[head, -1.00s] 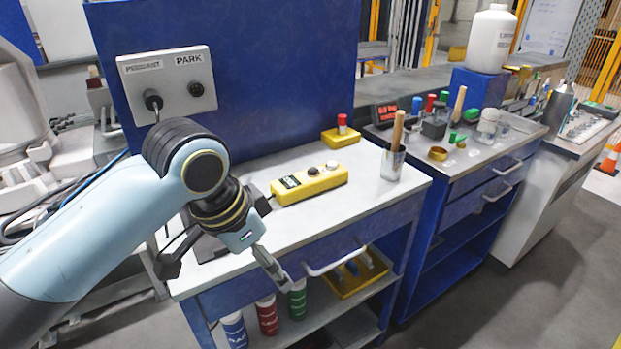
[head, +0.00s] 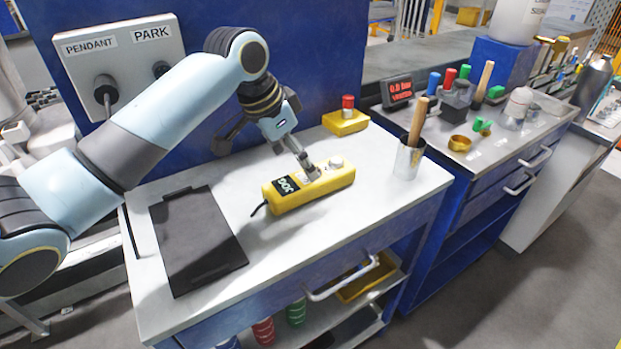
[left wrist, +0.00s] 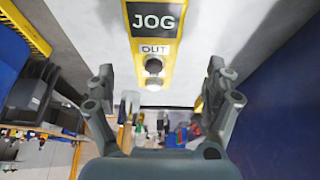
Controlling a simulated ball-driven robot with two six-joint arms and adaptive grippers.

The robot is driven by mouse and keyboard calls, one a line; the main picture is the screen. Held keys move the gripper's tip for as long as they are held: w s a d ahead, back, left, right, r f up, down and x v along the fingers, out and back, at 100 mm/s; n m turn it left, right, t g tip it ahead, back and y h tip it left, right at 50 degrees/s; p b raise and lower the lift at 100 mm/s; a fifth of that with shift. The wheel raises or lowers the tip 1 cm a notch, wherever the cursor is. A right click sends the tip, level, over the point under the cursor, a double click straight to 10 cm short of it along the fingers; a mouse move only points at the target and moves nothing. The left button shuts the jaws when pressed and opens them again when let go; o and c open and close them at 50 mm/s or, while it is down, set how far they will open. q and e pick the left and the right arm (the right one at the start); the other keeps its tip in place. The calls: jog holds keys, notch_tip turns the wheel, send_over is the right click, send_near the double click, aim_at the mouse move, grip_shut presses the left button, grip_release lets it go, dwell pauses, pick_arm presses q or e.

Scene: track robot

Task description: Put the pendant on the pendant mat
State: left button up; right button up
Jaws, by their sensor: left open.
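The pendant (head: 309,187) is a yellow box with a black JOG label and round knobs, lying on the white bench top. In the left wrist view the pendant (left wrist: 140,66) shows ahead between the fingers, with JOG and OUT labels. The pendant mat (head: 197,240) is a flat black sheet, bare, to the left of the pendant. My left gripper (head: 266,160) is open above the pendant, one fingertip over its knobs; I cannot tell whether it touches. Its spread fingers also show in the left wrist view (left wrist: 158,90). My right gripper is not in view.
A metal cup with a wooden-handled tool (head: 409,158) stands right of the pendant. A yellow box with a red button (head: 346,121) stands behind. A panel marked PENDANT and PARK (head: 120,60) is on the blue back wall. Bench space between mat and pendant is clear.

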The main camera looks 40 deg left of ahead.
aim_at(310, 183)
pick_arm(q)
jog(key=shift+w+d+f, duration=0.15)
jog(key=shift+f, duration=0.35)
jog(key=shift+w+f, duration=0.15)
jog(key=shift+f, duration=0.1)
jog(key=x, duration=0.4)
jog(key=shift+d+f, duration=0.2)
jog(key=shift+d, duration=0.2)
jog(key=shift+w+f, duration=0.15)
jog(key=shift+f, duration=0.15)
jog(key=shift+c, duration=0.6)
jog(key=c, duration=1.6)
jog(key=shift+r, duration=0.1)
jog(key=shift+c, duration=0.3)
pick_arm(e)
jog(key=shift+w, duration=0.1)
pick_arm(q)
jog(key=shift+r, duration=0.1)
